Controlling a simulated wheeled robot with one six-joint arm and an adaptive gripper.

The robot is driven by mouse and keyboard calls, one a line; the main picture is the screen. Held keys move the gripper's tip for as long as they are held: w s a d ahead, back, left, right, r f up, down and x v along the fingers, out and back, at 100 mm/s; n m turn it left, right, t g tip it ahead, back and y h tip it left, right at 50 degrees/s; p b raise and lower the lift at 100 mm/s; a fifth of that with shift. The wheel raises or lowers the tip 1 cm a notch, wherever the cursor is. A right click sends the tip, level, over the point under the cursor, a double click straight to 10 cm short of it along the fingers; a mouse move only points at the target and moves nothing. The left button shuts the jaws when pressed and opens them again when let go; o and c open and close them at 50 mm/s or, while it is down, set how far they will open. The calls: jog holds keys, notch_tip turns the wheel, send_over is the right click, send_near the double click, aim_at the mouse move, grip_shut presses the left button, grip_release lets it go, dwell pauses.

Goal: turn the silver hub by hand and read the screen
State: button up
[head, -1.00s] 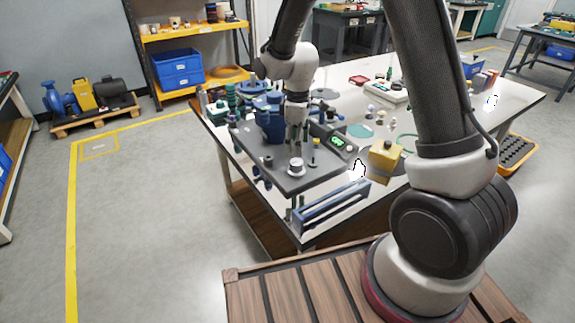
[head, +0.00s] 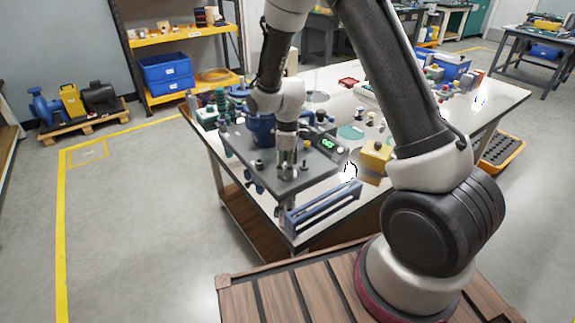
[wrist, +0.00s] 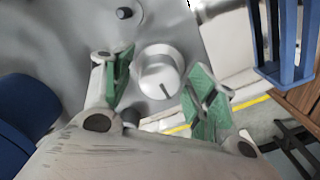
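The silver hub (wrist: 158,72) is a round metal knob with a dark line mark, on the grey plate of the test rig (head: 262,178). In the wrist view it lies between the two green-padded fingers of my gripper (wrist: 163,80), with a visible gap on each side. My gripper is open and points down over the hub; in the head view the gripper (head: 286,170) largely hides the hub. The screen (head: 327,145) sits on a dark box on the rig's right side. It shows green digits too small to read.
A blue slotted rail (head: 325,205) stands in front of the rig. A yellow block (head: 375,160) is to the right on the white table (head: 490,98). A blue pump-like body (head: 262,128) is behind my gripper. Small fittings lie further back.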

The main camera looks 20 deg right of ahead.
jog(key=c, duration=0.9)
jog(key=shift+m, duration=0.4)
jog(key=m, duration=0.3)
jog(key=shift+m, duration=0.4)
jog(key=m, duration=0.5)
jog(key=shift+m, duration=0.3)
jog(key=m, duration=1.2)
jog(key=shift+m, duration=0.3)
